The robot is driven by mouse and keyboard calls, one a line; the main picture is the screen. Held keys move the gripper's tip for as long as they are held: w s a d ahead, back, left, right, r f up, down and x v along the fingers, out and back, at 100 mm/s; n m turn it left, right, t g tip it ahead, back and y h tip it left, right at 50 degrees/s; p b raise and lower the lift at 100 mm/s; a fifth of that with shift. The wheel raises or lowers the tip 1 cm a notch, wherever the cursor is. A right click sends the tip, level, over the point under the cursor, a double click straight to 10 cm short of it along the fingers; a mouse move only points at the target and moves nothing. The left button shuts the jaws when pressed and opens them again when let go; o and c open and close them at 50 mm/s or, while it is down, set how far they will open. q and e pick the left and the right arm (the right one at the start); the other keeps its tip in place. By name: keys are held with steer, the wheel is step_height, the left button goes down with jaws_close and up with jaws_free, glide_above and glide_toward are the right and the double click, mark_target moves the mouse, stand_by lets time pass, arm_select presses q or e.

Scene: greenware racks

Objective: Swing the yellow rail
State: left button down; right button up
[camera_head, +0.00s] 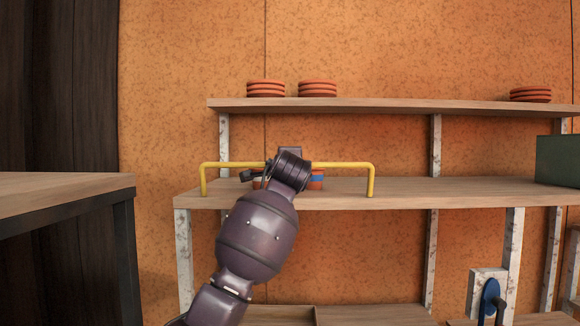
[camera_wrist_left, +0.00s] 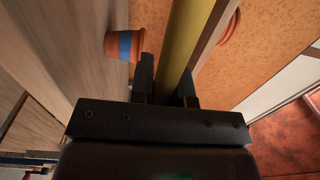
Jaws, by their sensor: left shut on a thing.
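The yellow rail (camera_head: 342,165) is a bar with bent-down ends, level along the front edge of the middle shelf (camera_head: 400,195). My left gripper (camera_head: 289,162) is at the middle of the rail, its fingers mostly hidden by my wrist in the head view. In the left wrist view the rail (camera_wrist_left: 184,40) runs between the fingers of the gripper (camera_wrist_left: 166,82), which is shut on it. My right gripper is not in view.
A terracotta pot with a blue band (camera_head: 316,179) stands behind the rail, close to one finger in the left wrist view (camera_wrist_left: 125,46). Terracotta stacks (camera_head: 317,89) sit on the upper shelf. A dark green box (camera_head: 558,160) is at right, a table (camera_head: 60,190) at left.

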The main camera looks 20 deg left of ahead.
arm_select(q)
steer(key=shift+w+a+g+h, duration=0.2)
steer(key=shift+w+g+h, duration=0.1)
steer(key=shift+w+g, duration=0.55)
steer(key=shift+s, duration=0.15)
steer(key=c, duration=1.1)
jaws_free()
steer(key=shift+s+d+b, duration=0.15)
steer(key=shift+s+b, duration=0.15)
steer(key=shift+s, duration=0.3)
steer(key=b+v, duration=0.2)
steer(key=v, duration=0.7)
steer(key=shift+s+r, duration=0.2)
steer(key=shift+s, duration=0.05)
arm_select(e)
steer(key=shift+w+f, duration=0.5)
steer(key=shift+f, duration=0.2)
arm_select(q)
steer(key=shift+d, duration=0.1)
